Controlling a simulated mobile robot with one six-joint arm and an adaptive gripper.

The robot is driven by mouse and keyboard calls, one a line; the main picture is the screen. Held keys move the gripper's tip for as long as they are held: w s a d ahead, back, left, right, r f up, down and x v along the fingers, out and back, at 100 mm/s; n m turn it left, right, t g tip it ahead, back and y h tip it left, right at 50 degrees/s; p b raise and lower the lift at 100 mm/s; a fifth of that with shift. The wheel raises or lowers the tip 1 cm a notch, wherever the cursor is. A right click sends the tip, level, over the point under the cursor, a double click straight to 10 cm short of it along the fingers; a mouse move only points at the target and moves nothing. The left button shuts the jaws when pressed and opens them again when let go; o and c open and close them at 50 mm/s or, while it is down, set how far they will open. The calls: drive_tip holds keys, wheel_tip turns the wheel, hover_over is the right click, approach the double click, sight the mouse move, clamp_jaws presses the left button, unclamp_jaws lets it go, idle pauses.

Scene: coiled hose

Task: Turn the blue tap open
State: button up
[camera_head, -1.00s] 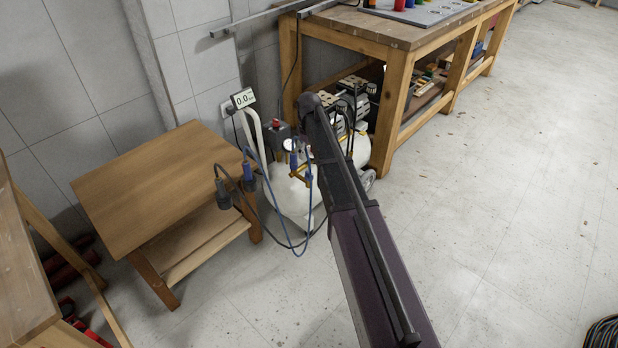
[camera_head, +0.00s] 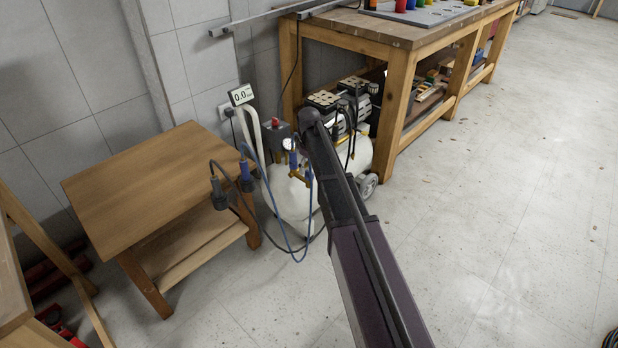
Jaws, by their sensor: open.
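The white air compressor (camera_head: 292,196) stands on the floor between the small wooden table and the workbench. A round gauge (camera_head: 289,143) and brass-coloured fittings show near its front. A blue hose (camera_head: 285,240) loops down in front of it. My gripper does not show.
The small wooden table (camera_head: 135,185) has a bare top and a lower shelf. A wooden workbench (camera_head: 400,38) with coloured items stands behind at the right. A small display (camera_head: 241,95) reads 0.0 near the wall. Open floor (camera_head: 490,210) lies to the right.

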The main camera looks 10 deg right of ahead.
sight(309, 175)
drive_tip(key=shift+f+b, duration=1.15)
drive_tip(key=shift+f, duration=0.3)
drive_tip(key=c, duration=1.1)
